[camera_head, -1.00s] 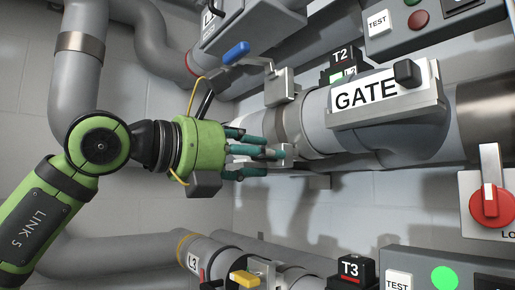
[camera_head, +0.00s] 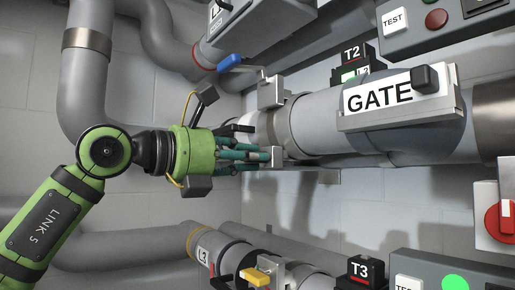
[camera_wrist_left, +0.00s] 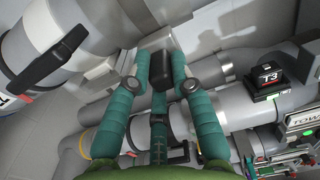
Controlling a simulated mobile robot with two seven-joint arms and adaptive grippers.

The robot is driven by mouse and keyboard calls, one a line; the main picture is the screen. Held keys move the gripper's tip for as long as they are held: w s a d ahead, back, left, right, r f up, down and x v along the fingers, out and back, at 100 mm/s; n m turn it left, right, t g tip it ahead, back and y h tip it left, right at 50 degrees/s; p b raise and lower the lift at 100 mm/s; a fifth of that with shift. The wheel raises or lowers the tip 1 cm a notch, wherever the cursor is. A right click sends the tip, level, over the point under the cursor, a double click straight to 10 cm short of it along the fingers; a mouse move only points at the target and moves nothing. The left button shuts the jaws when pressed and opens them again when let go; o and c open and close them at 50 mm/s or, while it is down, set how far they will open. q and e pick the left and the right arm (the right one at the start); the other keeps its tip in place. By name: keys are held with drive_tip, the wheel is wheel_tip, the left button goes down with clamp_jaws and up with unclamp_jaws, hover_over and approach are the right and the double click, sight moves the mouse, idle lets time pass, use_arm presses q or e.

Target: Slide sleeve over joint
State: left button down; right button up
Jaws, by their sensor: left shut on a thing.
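The grey pipe carries a wider grey collar with brackets (camera_head: 271,92), left of the GATE housing. I cannot tell clearly which section is the sleeve and which is the joint. My left gripper (camera_head: 267,157) is at the lower front of this section, its teal fingers partly covering it. In the left wrist view, the gripper (camera_wrist_left: 160,86) is closed around a dark block (camera_wrist_left: 162,68), seemingly a handle. A black handle (camera_wrist_left: 47,60) shows on the large pipe there, clear of the fingers. The pipe behind my fingers is partly hidden. My right gripper is out of view.
The GATE block (camera_head: 385,98) juts out to the right of the collar. A blue lever (camera_head: 229,62) sits above. A lower pipe with a yellow handle (camera_head: 255,277) and the T3 block (camera_head: 362,270) lie below. A red rotary switch (camera_head: 499,221) is at the right.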

use_arm(q)
drive_tip(key=c, duration=1.2)
unclamp_jaws()
drive_tip(key=shift+w+a, duration=0.1)
drive_tip(key=shift+o, duration=0.2)
drive_tip(key=shift+w, duration=0.15)
drive_tip(key=v, duration=0.7)
drive_tip(key=shift+a, duration=0.2)
drive_tip(key=shift+f, duration=0.15)
